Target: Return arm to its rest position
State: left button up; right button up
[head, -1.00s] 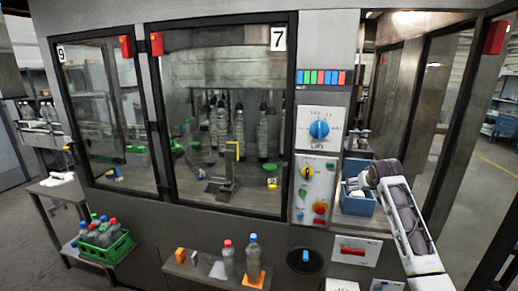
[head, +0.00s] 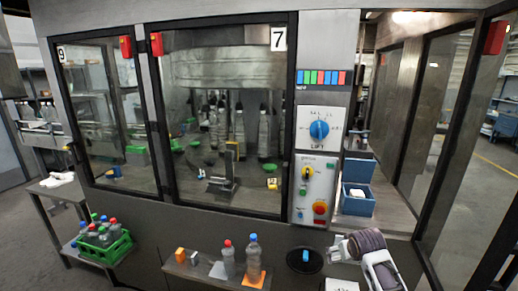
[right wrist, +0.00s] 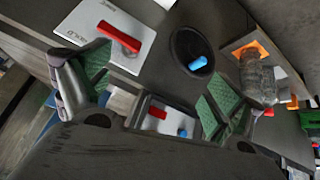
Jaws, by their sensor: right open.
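My right arm shows at the lower right of the head view, bent, in front of the machine's lower front. Its gripper (head: 338,244) is below the open bay with the blue bins, clear of them. In the right wrist view the gripper's two green-padded fingers (right wrist: 150,88) are spread wide with nothing held between them. Beyond the fingers are a white plate with a red handle (right wrist: 119,37) and a black disc with a blue knob (right wrist: 197,66). My left arm and gripper are not in view.
Blue bins (head: 358,199) stand in the bay, one with a white item. A control panel (head: 315,188) is left of the bay. A shelf (head: 205,270) with bottles (head: 254,258) and blocks juts out left of my gripper. A green crate (head: 104,248) stands at far left.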

jog(key=s+a+f+n+g+y, duration=0.15)
jog(key=s+a+f, duration=0.25)
jog(key=s, duration=1.2)
jog(key=s+a+f+g, duration=0.25)
jog(key=s+a, duration=0.25)
jog(key=s, duration=1.1)
notch_tip(320, 180, down, 37)
jog(key=s+b, duration=0.2)
jog(key=s, duration=0.1)
jog(key=s+d+f+g+b, duration=0.1)
jog(key=s+d+f, duration=0.1)
jog(key=s+f, duration=0.8)
jog(key=s+d+f+b, duration=0.1)
jog(key=s+d+f, duration=0.1)
jog(key=s+f, duration=0.8)
jog(key=shift+s+d+f+g, duration=0.25)
jog(key=shift+s+f+g, duration=0.15)
jog(key=shift+s, duration=0.5)
